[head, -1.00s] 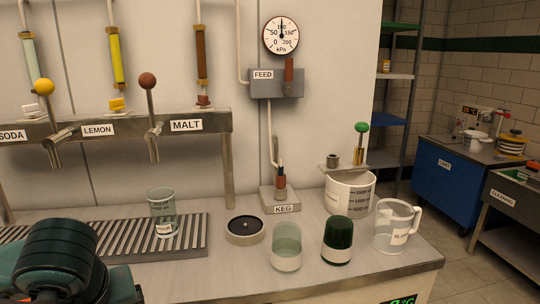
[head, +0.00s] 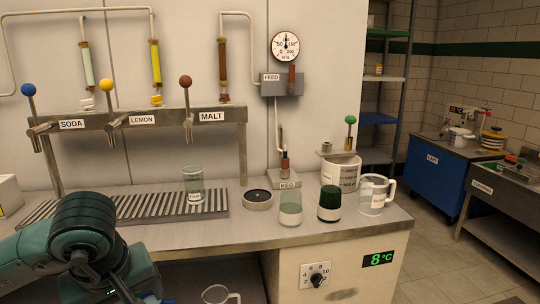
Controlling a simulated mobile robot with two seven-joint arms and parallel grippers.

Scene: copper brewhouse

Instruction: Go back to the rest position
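A teal and dark arm of mine comes in at the lower left of the head view, in front of the counter (head: 250,232). Its fingers do not show. My other arm is not in view. On the counter, a clear glass (head: 193,188) stands on the ribbed drip tray (head: 130,206). A pale green glass (head: 290,208) and a dark green glass (head: 329,205) stand to the right of a round black-topped disc (head: 257,199). A clear jug (head: 374,194) stands near the counter's right end.
A tap rail (head: 135,119) with SODA, LEMON and MALT taps stands above the drip tray. A white bucket (head: 341,174) is behind the jug. Another jug (head: 217,295) is on the shelf below. A blue cart (head: 440,172) stands at right, with open floor before it.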

